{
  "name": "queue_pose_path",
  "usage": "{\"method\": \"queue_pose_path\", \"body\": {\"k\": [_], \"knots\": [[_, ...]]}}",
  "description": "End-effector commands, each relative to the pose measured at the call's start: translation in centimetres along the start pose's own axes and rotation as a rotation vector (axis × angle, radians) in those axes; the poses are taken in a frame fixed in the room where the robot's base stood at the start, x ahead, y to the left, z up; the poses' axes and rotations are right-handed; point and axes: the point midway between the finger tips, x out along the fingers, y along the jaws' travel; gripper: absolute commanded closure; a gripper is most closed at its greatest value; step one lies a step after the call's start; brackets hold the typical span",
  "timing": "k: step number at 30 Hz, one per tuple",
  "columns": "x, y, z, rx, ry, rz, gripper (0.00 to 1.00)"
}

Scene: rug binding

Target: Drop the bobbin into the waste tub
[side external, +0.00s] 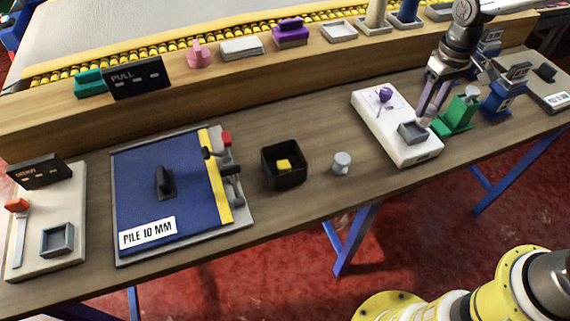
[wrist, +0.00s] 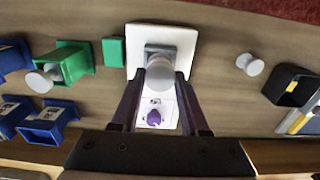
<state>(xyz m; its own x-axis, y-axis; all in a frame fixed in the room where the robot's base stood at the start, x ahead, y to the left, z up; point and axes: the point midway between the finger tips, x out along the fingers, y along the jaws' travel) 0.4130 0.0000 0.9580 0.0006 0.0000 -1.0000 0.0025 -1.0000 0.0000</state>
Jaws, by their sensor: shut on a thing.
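My gripper (wrist: 160,82) is shut on a pale round-headed bobbin (wrist: 160,72), and in the side view it (side external: 427,112) points down over the white station. The bobbin is at or just above the small grey square tray (side external: 412,132) of that station; I cannot tell whether it touches. The waste tub appears to be the black square tub (side external: 270,177) on the table left of my gripper, with a yellow block (side external: 284,163) inside. At the wrist view's right edge, the tub (wrist: 284,86) is partly cut off.
A loose grey bobbin (side external: 342,162) stands on the table between the tub and the white station (side external: 378,118); a purple knob (side external: 385,94) sits on that station. Green (side external: 460,113) and blue (side external: 500,100) holders stand close right of my gripper. A blue pile board (side external: 140,190) lies left of the tub.

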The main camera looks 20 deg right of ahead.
Motion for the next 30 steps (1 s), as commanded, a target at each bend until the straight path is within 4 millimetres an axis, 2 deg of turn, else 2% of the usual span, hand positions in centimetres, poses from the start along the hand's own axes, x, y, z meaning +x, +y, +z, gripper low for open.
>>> {"method": "queue_pose_path", "body": {"k": [16, 20, 23, 26, 30], "knots": [[0.0, 0.0, 0.3, 0.053, -0.014, 0.000, 1.00], [-1.4, -0.1, -0.9, 0.156, -0.005, 0.000, 1.00], [-2.3, -1.9, -2.9, 0.218, -0.001, 0.000, 1.00], [-2.9, -4.7, -4.7, 0.245, 0.004, -0.001, 1.00], [-3.4, -9.8, -6.7, 0.254, 0.008, -0.003, 1.00]]}}
